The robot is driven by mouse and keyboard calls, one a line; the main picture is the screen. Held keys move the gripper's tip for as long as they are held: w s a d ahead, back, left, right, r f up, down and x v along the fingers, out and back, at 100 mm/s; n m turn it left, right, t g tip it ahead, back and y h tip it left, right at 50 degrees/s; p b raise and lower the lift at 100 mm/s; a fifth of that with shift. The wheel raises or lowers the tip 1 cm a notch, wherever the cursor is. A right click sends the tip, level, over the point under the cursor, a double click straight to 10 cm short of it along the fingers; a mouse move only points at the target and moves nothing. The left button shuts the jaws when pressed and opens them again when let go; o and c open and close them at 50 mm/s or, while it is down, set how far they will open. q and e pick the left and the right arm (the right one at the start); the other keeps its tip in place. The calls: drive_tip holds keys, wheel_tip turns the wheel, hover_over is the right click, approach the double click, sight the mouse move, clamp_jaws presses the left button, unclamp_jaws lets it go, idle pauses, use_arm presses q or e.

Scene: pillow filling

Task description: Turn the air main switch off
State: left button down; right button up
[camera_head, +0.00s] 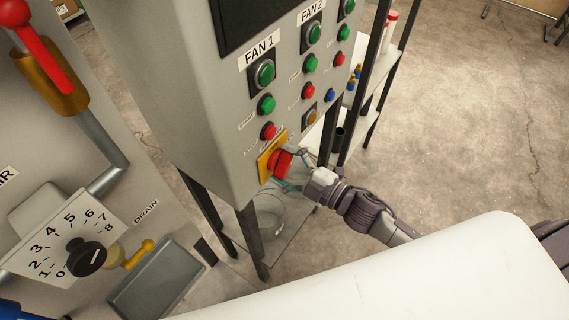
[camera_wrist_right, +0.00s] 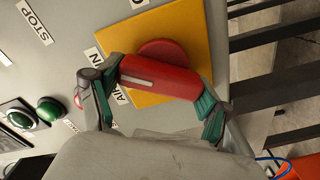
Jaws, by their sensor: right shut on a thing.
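The air main switch is a red rotary handle (camera_head: 281,163) on a yellow square plate (camera_head: 266,166), low on the grey control panel's front face in the head view. In the right wrist view the red handle (camera_wrist_right: 160,78) lies slanted across the yellow plate (camera_wrist_right: 190,30). My right gripper (camera_head: 291,172) reaches in from the right and is shut on the red handle. Its green-padded fingers (camera_wrist_right: 157,103) sit at the two ends of the handle. My left gripper is not in view.
Above the switch, the grey panel (camera_head: 225,155) carries green and red buttons under a FAN 1 label (camera_head: 260,51). At left stands a machine with a numbered dial (camera_head: 86,256) and a red lever (camera_head: 42,45). A shelf rack (camera_head: 357,110) stands behind the panel. Floor at right is open.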

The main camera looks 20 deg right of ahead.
drive_tip(key=n+b, duration=0.2)
drive_tip(key=n, duration=0.5)
drive_tip(key=shift+f, duration=0.2)
idle(0.5)
drive_tip(key=o, duration=1.1)
drive_tip(key=v, duration=1.2)
